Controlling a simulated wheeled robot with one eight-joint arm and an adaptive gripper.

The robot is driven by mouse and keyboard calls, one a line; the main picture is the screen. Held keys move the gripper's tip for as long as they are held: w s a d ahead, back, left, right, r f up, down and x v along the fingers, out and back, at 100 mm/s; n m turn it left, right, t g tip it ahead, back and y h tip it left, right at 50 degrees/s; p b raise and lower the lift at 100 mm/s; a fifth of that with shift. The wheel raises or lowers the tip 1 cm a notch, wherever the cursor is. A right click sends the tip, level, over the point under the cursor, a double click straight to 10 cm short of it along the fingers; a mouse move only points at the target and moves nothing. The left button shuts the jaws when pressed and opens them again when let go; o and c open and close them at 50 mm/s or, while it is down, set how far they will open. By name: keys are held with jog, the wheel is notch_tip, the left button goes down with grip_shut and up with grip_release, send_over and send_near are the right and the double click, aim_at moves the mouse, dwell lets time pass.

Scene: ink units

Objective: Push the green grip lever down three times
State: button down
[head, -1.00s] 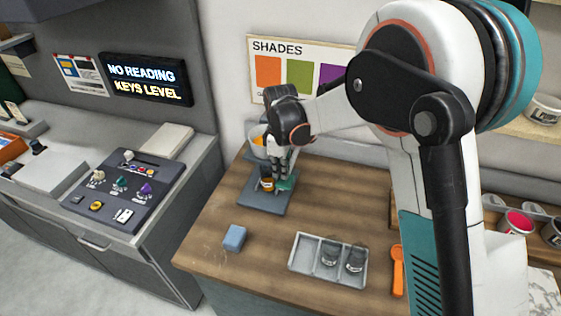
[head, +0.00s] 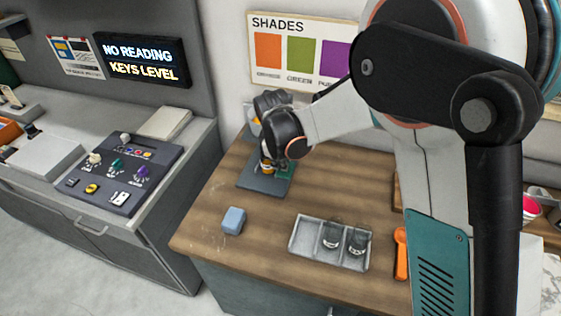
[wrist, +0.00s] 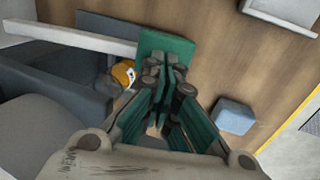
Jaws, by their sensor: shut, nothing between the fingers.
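The green grip lever (wrist: 168,46) shows in the wrist view as a flat green plate just beyond my fingertips. A small green part of it (head: 286,170) shows in the head view beside my wrist. My gripper (wrist: 165,74) is shut and empty, its fingertips overlapping the lever's near edge; I cannot tell whether they press on it. The dispenser's dark grey base (head: 258,187) stands on the wooden counter, and my wrist hides most of its upper part. An orange-marked container (wrist: 123,73) sits beside the lever, close to my fingers.
A blue block (head: 233,221) lies on the counter in front of the dispenser. A grey tray (head: 304,236) with two glasses and an orange tool (head: 401,254) lie to the right. A control panel (head: 122,174) is at left. The sign (head: 143,61) reads "NO READING KEYS LEVEL".

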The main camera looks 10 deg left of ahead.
aim_at(280, 171)
notch_tip(280, 171, down, 4)
jog(key=t+b, duration=0.1)
jog(key=b, duration=0.1)
jog(key=shift+r+t+b, duration=0.25)
jog(key=shift+t+b, duration=0.05)
jog(key=shift+t, duration=0.1)
jog(key=shift+w+f+b, duration=0.2)
jog(key=shift+f+b, duration=0.35)
jog(key=shift+f, duration=0.15)
jog(key=shift+s, duration=0.15)
jog(key=shift+d+f, duration=0.1)
jog(key=shift+s+r, duration=0.1)
jog(key=shift+r, duration=0.4)
jog(key=s+p+v, duration=0.1)
jog(key=p+v, duration=0.2)
jog(key=v, duration=1)
jog(key=shift+a, duration=0.3)
jog(key=shift+p, duration=0.3)
